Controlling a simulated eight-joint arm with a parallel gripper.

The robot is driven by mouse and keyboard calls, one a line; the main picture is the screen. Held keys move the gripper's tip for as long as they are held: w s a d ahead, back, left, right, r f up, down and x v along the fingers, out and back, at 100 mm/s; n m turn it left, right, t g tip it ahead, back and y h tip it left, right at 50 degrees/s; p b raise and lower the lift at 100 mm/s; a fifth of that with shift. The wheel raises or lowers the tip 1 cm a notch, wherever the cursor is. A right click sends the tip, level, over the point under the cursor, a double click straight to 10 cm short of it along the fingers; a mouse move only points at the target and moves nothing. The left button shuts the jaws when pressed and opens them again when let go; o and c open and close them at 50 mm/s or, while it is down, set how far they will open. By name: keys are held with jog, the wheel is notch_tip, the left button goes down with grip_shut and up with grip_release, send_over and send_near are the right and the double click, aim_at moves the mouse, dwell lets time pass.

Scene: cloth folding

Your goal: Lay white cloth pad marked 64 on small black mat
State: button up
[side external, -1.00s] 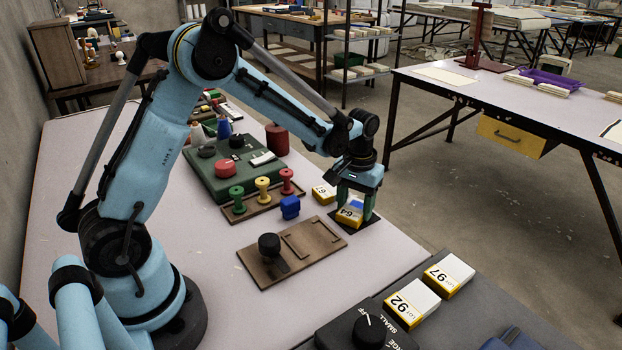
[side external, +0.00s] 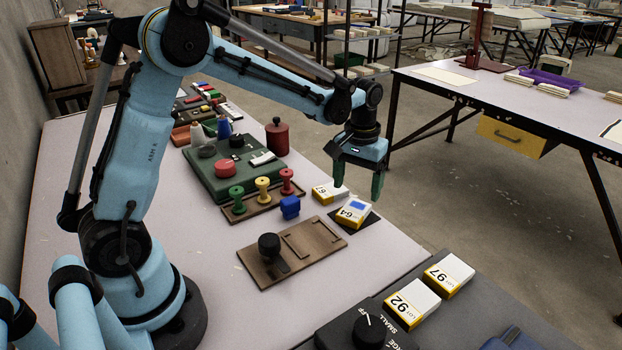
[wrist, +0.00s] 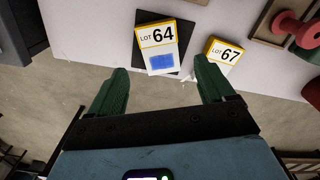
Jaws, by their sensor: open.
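The white pad marked 64 (side external: 352,212), with a yellow edge and a blue patch on top, lies on the small black mat (side external: 371,219) near the table's edge. In the wrist view the pad (wrist: 157,46) sits on the mat (wrist: 185,50), slightly turned, with dark mat showing around it. My gripper (side external: 357,184) is open and empty, above the pad and apart from it. Its green fingers (wrist: 160,82) are spread wide in the wrist view.
A similar pad marked 67 (wrist: 224,55) lies close beside the mat. Pads 92 (side external: 412,303) and 97 (side external: 448,275) lie on a dark surface in front.

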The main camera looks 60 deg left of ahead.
aim_at(355, 209)
jog(key=s+d+r+m+t, duration=0.2)
jog(key=s+r+t, duration=0.1)
jog(key=s+r, duration=0.6)
jog(key=s+d+f+m+t, duration=0.1)
jog(key=s+f+m+t, duration=0.1)
jog(key=s+t, duration=0.2)
jog(key=shift+s+m, duration=0.3)
jog(key=shift+s, duration=0.95)
jog(key=shift+d+r, duration=0.1)
dwell(0.4)
